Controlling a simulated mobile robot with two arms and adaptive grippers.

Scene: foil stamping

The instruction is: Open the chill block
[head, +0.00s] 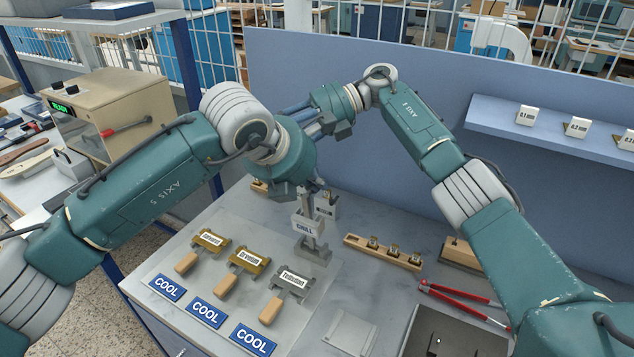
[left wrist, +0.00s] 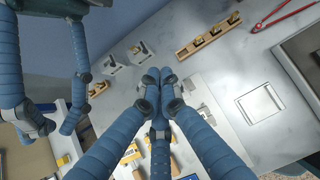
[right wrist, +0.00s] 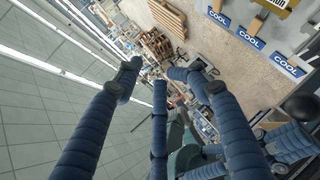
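No readable label names the chill block; a flat pale metal plate with a raised border (head: 350,332) lies on the bench at the front, and it also shows in the left wrist view (left wrist: 260,103). I cannot tell whether this is it. A small metal stand with a white tag (head: 308,226) is just below my left gripper (head: 309,192). In the left wrist view, the left fingertips (left wrist: 159,77) are drawn together with nothing visible between them. My right gripper (right wrist: 162,76) is spread, empty and raised behind the left wrist; its fingers are partly hidden in the head view.
Three labelled clamps with wooden handles, including one in brass (head: 249,261), sit behind blue COOL signs (head: 207,313). A wooden rack (head: 352,241), red-handled tongs (head: 455,294) and a dark tray (head: 412,335) are to the right. A blue panel (head: 290,75) closes the back.

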